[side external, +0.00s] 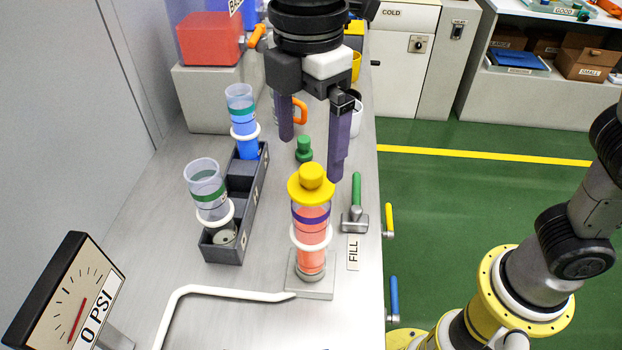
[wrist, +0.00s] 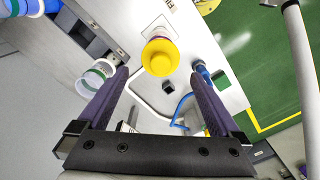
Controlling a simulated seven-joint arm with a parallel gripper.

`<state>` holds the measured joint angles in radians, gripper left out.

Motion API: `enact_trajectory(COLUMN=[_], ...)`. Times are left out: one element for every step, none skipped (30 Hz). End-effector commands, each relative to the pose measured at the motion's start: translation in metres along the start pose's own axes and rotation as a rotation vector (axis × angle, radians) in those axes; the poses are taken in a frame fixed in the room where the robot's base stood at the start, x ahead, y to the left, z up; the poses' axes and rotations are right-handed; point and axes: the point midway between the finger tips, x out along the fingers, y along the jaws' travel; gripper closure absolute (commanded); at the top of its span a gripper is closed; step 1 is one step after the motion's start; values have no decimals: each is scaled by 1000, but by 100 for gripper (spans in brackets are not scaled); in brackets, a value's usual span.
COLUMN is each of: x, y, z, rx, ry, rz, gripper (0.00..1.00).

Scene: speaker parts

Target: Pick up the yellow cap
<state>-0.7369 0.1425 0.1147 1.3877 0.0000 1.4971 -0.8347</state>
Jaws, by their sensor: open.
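The yellow cap (side external: 311,182) sits on top of an upright clear cylinder (side external: 310,228) with orange-red contents and a purple band. The cylinder stands on a small grey base plate on the metal table. The cap has a round knob on a wider flange, and in the wrist view it shows (wrist: 160,57) ahead, between the two finger lines. My gripper (side external: 311,160) is open and empty, with its purple fingers pointing down above and behind the cap in the side view. In the wrist view my fingers (wrist: 158,76) are spread wide. I see no contact with the cap.
Two clear cylinders, one with blue contents (side external: 246,140) and one without (side external: 207,190), stand in a dark rack (side external: 222,250) to the left. A green knobbed part (side external: 304,149) and a green-handled valve (side external: 356,200) are close by. A white pipe (side external: 215,290) crosses the front table.

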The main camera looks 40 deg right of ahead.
Motion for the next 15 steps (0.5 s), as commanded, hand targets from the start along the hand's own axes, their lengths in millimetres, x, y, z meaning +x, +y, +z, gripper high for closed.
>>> enact_trajectory(x=[4, 6, 7, 8, 10, 13, 17, 21, 27, 32, 36, 42, 46, 49, 53], y=[0, 0, 0, 0, 0, 0, -1, -1, -1, -1, -1, -2, -1, -1, -1], z=[1, 1, 0, 0, 1, 1, 1, 2, 2, 2, 3, 3, 3, 2, 3], rx=[0, 1, 1, 1, 1, 1, 1, 1, 1, 1, 1, 1, 1, 1, 1], ry=[-1, -1, 0, 0, 0, -1, -1, -2, -2, -3, -3, -2, -2, -1, -1], rz=[-1, -1, 0, 0, 0, -1, -2, -2, -3, -3, -3, -3, -2, -1, -2], gripper=[0, 0, 0, 0, 0, 0, 0, 0, 0, 0, 0, 0, 0, 0, 0])
